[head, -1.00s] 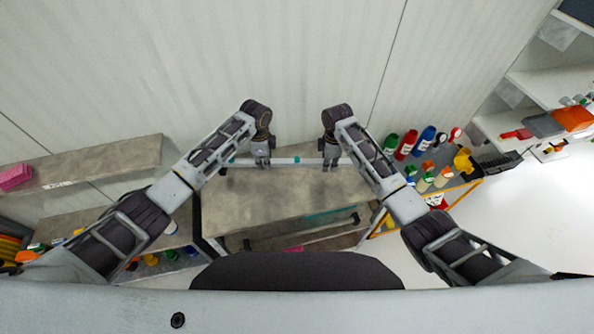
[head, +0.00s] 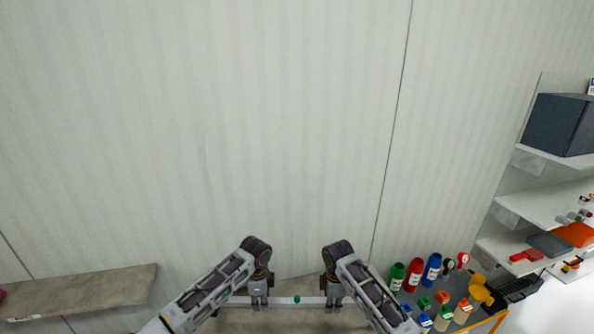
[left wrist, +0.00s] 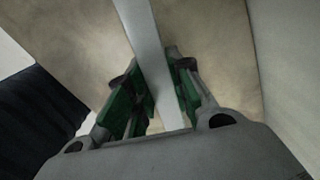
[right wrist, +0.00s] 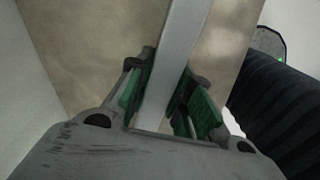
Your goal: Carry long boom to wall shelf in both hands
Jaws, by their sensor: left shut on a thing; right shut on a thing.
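The long boom (head: 285,300) is a pale grey bar with a small green mark near its middle. It lies level across the bottom of the head view, above a brown worktop. My left gripper (head: 259,303) is shut on it left of the mark. My right gripper (head: 333,304) is shut on it right of the mark. In the left wrist view the boom (left wrist: 148,45) runs between the green-padded fingers (left wrist: 157,100). The right wrist view shows the boom (right wrist: 178,50) between the fingers (right wrist: 162,103) likewise. A brown wall shelf (head: 90,294) is at the lower left.
A pale panelled wall (head: 250,130) fills the area ahead. At the lower right, a table holds a green bottle (head: 396,277), a red bottle (head: 413,275), a blue bottle (head: 431,270) and small containers. White shelves (head: 545,205) with a dark box (head: 560,124) stand at the right.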

